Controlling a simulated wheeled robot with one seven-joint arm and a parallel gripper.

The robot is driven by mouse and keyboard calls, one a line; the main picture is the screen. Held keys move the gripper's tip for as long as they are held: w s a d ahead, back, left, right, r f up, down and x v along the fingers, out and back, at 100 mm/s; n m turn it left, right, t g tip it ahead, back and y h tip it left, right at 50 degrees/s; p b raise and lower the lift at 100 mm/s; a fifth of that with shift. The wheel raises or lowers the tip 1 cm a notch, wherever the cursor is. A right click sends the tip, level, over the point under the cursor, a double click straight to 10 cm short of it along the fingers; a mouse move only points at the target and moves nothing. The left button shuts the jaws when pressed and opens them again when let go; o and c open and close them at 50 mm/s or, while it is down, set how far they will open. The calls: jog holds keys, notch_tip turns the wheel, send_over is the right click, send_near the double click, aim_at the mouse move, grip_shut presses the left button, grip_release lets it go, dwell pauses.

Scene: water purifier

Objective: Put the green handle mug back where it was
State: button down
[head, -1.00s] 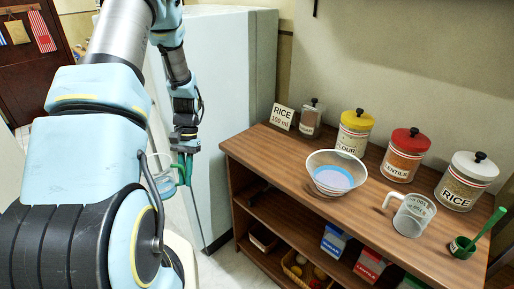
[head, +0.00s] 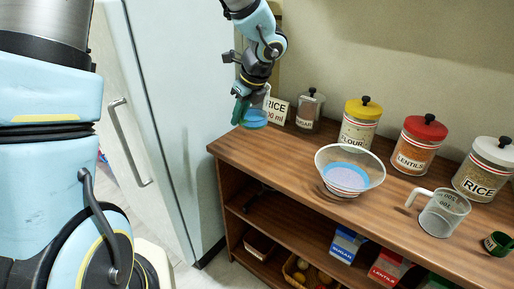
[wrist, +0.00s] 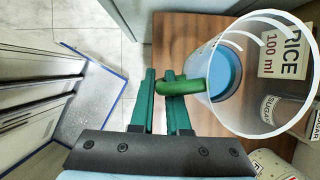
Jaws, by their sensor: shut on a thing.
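The green handle mug (wrist: 255,75) is clear, with a blue base and a green handle. My gripper (wrist: 158,85) is shut on the handle, and the mug hangs beyond the fingertips to the right in the wrist view. In the head view my gripper (head: 241,106) and the mug (head: 256,119) are at the far left end of the wooden counter (head: 262,150), just in front of the "RICE 100 ml" card (head: 278,108). I cannot tell whether the mug touches the counter top.
A sugar jar (head: 308,112) stands right of the card, then flour (head: 360,123), lentils (head: 418,146) and rice (head: 487,168) jars. A bowl (head: 350,172), a clear measuring cup (head: 443,213) and a green scoop (head: 498,243) sit nearer the front. A fridge (head: 165,90) stands left.

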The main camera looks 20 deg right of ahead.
jog(key=shift+m+h, duration=0.3)
jog(key=shift+m, duration=0.6)
jog(key=f, duration=0.3)
jog(key=d+f, duration=0.1)
jog(key=f, duration=0.4)
jog(key=shift+s+d+f, duration=0.1)
jog(key=shift+d+f, duration=0.25)
jog(key=shift+f, duration=0.05)
jog(key=shift+f, duration=0.15)
jog(key=c, duration=0.9)
grip_release()
